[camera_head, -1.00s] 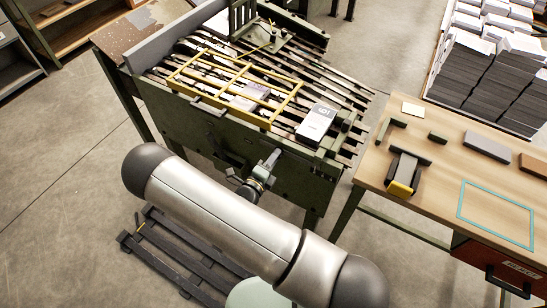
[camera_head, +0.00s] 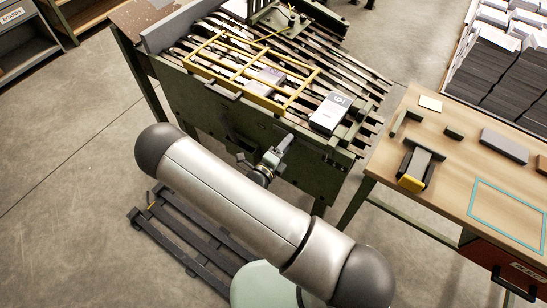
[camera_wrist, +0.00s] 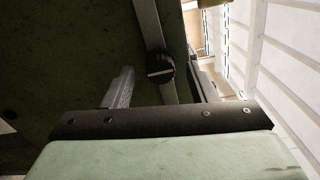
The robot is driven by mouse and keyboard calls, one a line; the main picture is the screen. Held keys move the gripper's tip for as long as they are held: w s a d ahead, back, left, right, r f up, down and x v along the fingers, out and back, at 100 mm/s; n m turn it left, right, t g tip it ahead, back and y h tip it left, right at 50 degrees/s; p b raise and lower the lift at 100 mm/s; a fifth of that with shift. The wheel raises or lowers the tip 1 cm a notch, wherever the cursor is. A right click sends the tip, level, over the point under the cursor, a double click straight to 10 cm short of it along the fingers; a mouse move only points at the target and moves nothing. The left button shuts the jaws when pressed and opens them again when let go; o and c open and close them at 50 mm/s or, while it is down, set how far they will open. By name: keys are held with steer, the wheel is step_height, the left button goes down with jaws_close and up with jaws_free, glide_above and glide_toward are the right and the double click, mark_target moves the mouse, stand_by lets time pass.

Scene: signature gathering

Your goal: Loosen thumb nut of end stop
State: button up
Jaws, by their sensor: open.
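In the wrist view, a round black thumb nut (camera_wrist: 160,66) with a pale bar across its face sits on a grey metal strip (camera_wrist: 150,25). The strip runs down in front of a dark green panel. My gripper (camera_wrist: 160,75) is open, with one finger left of the nut and one right of it. Both fingers look apart from the nut, with gaps on each side. The depth between fingertips and nut is hard to tell. In the head view my silver arm lies across the front of the green machine (camera_head: 225,115); the nut cannot be made out there.
A yellow frame (camera_head: 238,79) and a pale box (camera_head: 329,113) lie on the machine's slatted bed. A wooden table (camera_head: 425,228) stands at right. A dark slatted pallet (camera_head: 186,240) lies on the floor in front. Paper stacks (camera_head: 503,75) stand at upper right.

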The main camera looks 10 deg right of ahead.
steer(key=b+v, duration=0.1)
steer(key=v, duration=1.6)
steer(key=shift+r, duration=0.1)
